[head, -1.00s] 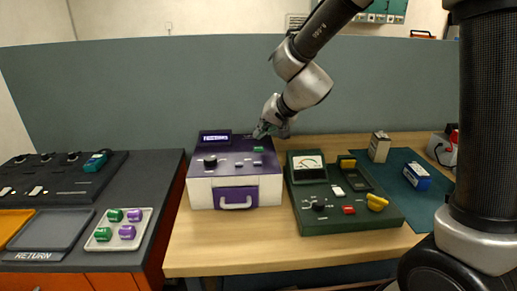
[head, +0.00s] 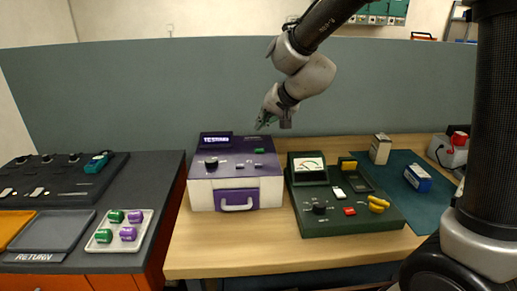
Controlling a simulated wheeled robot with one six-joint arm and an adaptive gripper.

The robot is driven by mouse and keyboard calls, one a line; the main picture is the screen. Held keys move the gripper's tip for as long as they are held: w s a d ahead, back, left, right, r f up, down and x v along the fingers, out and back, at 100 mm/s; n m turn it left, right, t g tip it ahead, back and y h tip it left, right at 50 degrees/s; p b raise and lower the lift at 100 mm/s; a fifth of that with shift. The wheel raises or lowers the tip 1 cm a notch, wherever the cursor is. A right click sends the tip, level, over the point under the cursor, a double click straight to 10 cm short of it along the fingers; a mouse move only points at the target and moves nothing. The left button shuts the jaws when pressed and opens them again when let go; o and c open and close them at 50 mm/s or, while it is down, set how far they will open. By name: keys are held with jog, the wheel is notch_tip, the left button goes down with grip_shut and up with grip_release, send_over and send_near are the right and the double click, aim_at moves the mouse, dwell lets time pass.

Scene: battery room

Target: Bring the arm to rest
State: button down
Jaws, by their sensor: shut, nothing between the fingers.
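My gripper (head: 261,124) hangs at the end of my arm, above the back right part of the purple-topped white box (head: 262,193). It is shut and empty, with clear space between its fingertips and the box. The box has a lit display (head: 216,139), a black knob, a green button (head: 259,151) and a closed front drawer with a handle (head: 236,203).
A dark green meter unit (head: 317,223) stands right of the box. A small carton (head: 380,149) and a blue box (head: 417,178) are farther right. At left are a white tray (head: 91,246) with green and purple pieces and a dark charger unit (head: 50,182).

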aim_at(280, 167)
jog(key=s+f+g, duration=0.1)
jog(key=s, duration=0.1)
jog(key=s+d+f+n+g, duration=0.1)
jog(key=s, duration=0.1)
jog(key=s+f+n+g, duration=0.1)
jog(key=s+f, duration=0.1)
jog(key=shift+s+d, duration=0.1)
jog(key=shift+d, duration=0.15)
jog(key=shift+n+g+h, duration=0.5)
jog(key=shift+g, duration=0.1)
jog(key=s+d, duration=0.1)
jog(key=s, duration=0.1)
jog(key=s+d, duration=0.1)
jog(key=d, duration=0.1)
jog(key=shift+s+r, duration=0.1)
jog(key=shift+s, duration=0.3)
jog(key=s+d+r+h, duration=0.2)
jog(key=s+d+r, duration=0.2)
jog(key=s+d, duration=0.6)
jog(key=s+d+r+m+t+h, duration=0.1)
jog(key=s+d+r, duration=0.3)
jog(key=s+d, duration=0.7)
jog(key=d+h, duration=0.1)
jog(key=d, duration=0.3)
